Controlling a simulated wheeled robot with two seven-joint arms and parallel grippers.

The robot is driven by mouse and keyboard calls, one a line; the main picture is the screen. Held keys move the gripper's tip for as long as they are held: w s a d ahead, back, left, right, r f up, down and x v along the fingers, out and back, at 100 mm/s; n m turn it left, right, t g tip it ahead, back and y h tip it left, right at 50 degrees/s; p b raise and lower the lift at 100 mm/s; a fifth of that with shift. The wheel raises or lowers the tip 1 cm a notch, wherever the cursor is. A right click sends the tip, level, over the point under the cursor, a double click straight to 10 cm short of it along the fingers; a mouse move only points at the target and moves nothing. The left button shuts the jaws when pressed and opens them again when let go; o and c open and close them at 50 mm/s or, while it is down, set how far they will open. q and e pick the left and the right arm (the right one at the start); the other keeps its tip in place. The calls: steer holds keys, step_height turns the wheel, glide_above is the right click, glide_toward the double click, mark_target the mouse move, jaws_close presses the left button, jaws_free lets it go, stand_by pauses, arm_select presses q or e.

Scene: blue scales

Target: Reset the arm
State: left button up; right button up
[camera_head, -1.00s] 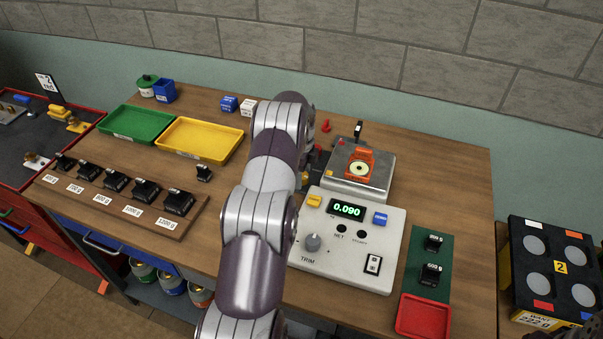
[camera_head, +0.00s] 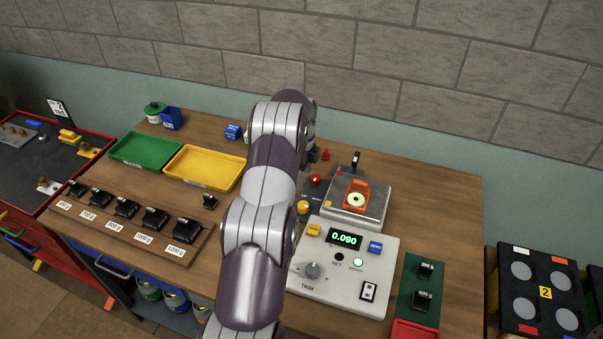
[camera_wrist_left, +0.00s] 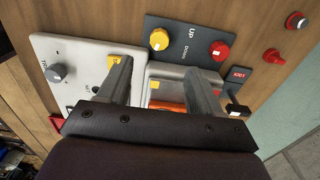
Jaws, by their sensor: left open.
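My left arm (camera_head: 262,215) rises through the middle of the head view, over the front of the bench. My left gripper (camera_head: 318,155) is mostly hidden behind the arm there. In the left wrist view its two fingers (camera_wrist_left: 158,80) stand apart, with nothing seen held between them. They are above the scale and its control box. The scale (camera_head: 372,213) carries an orange piece with a pale round centre (camera_head: 355,199). The grey control box (camera_head: 328,290) reads 0.090, and a lamp on it is lit. My right gripper does not show.
A dark panel with a yellow knob (camera_wrist_left: 159,39) and a red knob (camera_wrist_left: 221,50) lies beside the scale. Green (camera_head: 145,149) and yellow (camera_head: 205,166) trays and a row of black weights (camera_head: 155,218) are on the left. The bench right of the scale (camera_head: 435,215) is clear.

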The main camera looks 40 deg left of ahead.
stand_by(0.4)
arm_select(q)
steer(key=s+d+r+n+b, duration=0.1)
steer(key=s+d+n+b, duration=0.2)
steer(key=s+d+n, duration=0.4)
steer(key=s+d+r+n+t+b, duration=0.1)
steer(key=s+d+n+b, duration=0.2)
steer(key=s+d+n, duration=0.4)
steer(key=s+d, duration=0.9)
steer(key=d, duration=0.3)
steer(key=shift+d+r+b, duration=0.4)
steer(key=shift+s, duration=0.1)
